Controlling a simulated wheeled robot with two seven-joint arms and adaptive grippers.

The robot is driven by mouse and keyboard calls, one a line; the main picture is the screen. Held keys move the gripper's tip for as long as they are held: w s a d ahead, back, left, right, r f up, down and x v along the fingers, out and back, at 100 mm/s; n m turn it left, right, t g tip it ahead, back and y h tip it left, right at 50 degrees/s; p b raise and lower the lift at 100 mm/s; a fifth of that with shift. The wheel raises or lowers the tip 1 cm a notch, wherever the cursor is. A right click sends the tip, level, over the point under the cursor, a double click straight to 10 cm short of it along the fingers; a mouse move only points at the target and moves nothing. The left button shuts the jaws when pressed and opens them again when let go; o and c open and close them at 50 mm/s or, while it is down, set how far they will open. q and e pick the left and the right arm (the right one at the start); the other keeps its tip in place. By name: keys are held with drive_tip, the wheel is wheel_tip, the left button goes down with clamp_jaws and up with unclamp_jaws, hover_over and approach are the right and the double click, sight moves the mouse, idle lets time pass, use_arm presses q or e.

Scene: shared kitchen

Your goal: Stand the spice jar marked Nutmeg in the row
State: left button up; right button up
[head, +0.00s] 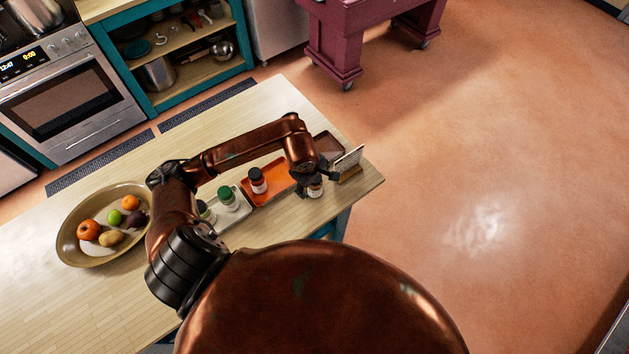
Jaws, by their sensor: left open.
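My left gripper (311,180) is open near the right end of the wooden counter, at a small jar (315,191) that it partly hides. I cannot tell if its fingers touch this jar. A dark-lidded jar (258,183) with a red-brown body stands upright on an orange tray (277,187). A green-lidded jar (228,200) stands on a pale tray (241,210), with another jar (205,211) to its left, partly behind my arm. The labels are too small to read, so I cannot tell which jar is Nutmeg. My right gripper is out of view.
A brown tray (327,143) and a white card in a wooden holder (348,162) stand beside my left gripper. A fruit bowl (69,243) is at the counter's left. The counter's right edge is close to the holder.

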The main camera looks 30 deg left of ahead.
use_arm(q)
drive_tip(key=b+v, duration=0.1)
drive_tip(key=v, duration=1)
drive_tip(key=shift+r+b, duration=0.2)
drive_tip(key=shift+b, duration=0.1)
